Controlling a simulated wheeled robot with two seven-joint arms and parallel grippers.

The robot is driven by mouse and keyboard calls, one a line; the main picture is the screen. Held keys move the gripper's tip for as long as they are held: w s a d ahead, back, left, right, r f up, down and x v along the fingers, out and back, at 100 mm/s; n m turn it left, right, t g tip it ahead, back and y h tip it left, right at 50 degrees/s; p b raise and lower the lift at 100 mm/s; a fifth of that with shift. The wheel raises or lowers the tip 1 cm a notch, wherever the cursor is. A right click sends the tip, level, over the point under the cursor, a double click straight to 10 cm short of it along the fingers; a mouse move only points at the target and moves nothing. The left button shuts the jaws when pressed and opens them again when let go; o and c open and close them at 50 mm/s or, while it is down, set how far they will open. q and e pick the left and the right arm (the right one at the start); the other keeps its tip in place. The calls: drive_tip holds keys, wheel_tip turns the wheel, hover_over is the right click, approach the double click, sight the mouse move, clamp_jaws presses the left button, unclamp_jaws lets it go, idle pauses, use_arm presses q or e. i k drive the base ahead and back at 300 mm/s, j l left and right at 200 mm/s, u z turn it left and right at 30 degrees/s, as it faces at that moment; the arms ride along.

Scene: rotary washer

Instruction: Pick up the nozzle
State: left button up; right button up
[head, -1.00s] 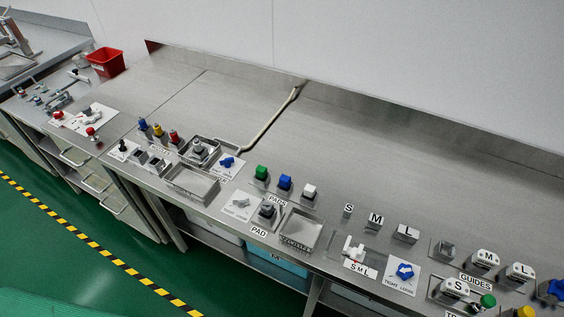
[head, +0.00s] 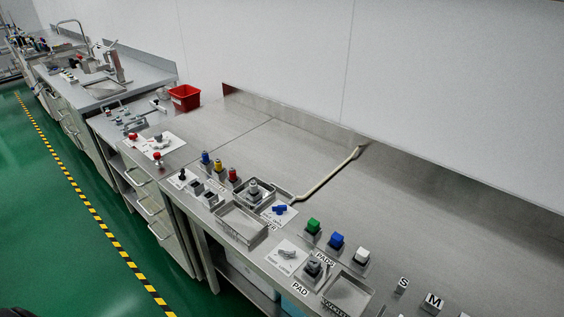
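Three small upright pieces that look like nozzles stand in a row on the steel bench in the head view: a blue one (head: 205,158), a yellow one (head: 218,165) and a red one (head: 232,175). I cannot tell which one is the task's nozzle. A grey piece (head: 254,188) sits in a square metal holder to their right. A small dark piece (head: 182,175) stands on a white card to their left. A label by the row is too small to read. Neither of my grippers is in view.
An empty metal tray (head: 240,222) lies at the bench's front edge. Green, blue and white-topped blocks (head: 336,241) stand farther right. A red bin (head: 185,97) and a sink bench (head: 105,85) are at the left. The back of the bench is mostly clear, with a pale bent strip (head: 330,178). Green floor lies in front.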

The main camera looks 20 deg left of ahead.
sight(253, 185)
drive_tip(key=u, duration=1.25)
